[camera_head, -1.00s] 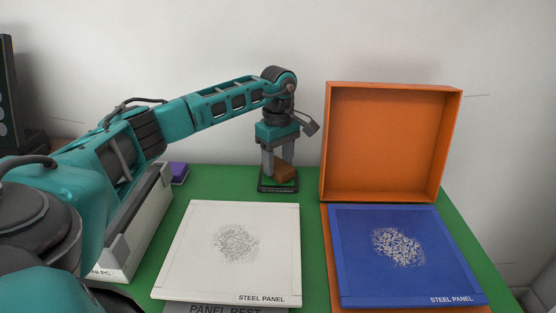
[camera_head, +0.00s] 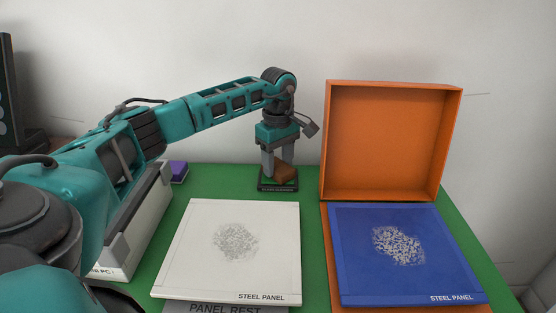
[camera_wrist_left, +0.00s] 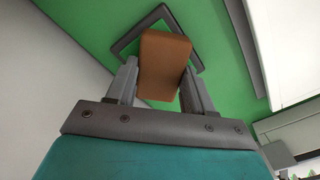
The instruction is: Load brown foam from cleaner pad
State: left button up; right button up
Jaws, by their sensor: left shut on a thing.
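The brown foam (camera_head: 286,173) is a small block at the back of the green table. It also shows in the left wrist view (camera_wrist_left: 162,62), between the fingers. My left gripper (camera_head: 280,168) points down and is shut on the foam. The foam is tilted in the head view. Below it is the dark cleaner pad (camera_head: 278,186), a small tray with a raised rim; its frame shows behind the foam in the left wrist view (camera_wrist_left: 125,44). I cannot tell whether the foam touches the pad. My right gripper is not in view.
A white steel panel (camera_head: 190,235) lies on a panel rest at the front middle. A purple block (camera_head: 179,171) stands at left, near the mini PC (camera_head: 125,235).

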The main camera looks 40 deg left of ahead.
aim_at(278, 165)
pick_arm(q)
jog(key=shift+f, duration=0.1)
dwell(0.3)
notch_tip(278, 165, up, 2)
jog(key=shift+r+p, duration=0.2)
jog(key=shift+p, duration=0.95)
notch_tip(278, 165, up, 2)
jog(key=shift+p, duration=0.95)
notch_tip(278, 165, up, 3)
jog(key=p, duration=0.2)
jog(key=shift+f+p, duration=0.1)
jog(key=shift+p, duration=0.2)
jog(key=shift+f, duration=0.1)
